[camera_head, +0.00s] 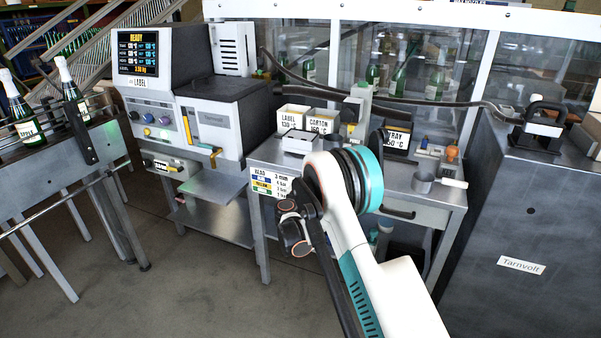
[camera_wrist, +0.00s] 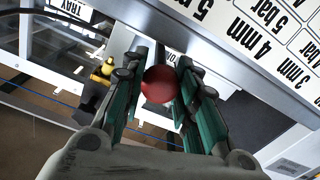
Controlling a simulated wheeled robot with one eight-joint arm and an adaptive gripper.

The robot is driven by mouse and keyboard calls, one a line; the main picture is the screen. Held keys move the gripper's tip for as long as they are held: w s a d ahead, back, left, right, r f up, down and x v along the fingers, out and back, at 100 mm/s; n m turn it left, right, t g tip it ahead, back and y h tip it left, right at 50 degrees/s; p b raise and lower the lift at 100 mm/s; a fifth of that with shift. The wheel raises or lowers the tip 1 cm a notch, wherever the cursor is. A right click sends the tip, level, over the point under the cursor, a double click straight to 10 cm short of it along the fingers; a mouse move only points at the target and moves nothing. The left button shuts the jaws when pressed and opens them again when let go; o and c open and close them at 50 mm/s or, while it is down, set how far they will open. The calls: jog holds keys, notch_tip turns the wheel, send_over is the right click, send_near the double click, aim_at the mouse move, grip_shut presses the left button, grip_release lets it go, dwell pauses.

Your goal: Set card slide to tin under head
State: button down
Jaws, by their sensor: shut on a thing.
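A white card (camera_head: 271,186) with rows of colour words and millimetre values hangs on the front of the middle bench. In the wrist view its large black print (camera_wrist: 262,32) shows mm and bar values, close up and turned on its side. My gripper (camera_wrist: 160,64) is below this print, its two green-padded fingers closed on the sides of a round red knob (camera_wrist: 159,85). The knob's attachment is hidden, and I cannot read the slide's setting. In the head view my arm covers the area right of the card. I cannot pick out the tin under the head.
A grey machine (camera_head: 200,120) with a READY screen stands left of the middle bench (camera_head: 455,196). A dark cabinet (camera_head: 510,215) stands at right. Bottles (camera_head: 72,90) stand at far left. The floor in front is clear.

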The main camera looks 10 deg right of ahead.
jog(key=s+d, duration=0.4)
jog(key=d, duration=0.1)
jog(key=shift+d, duration=0.35)
jog(key=c, duration=1.2)
grip_release()
jog(key=v, duration=1.2)
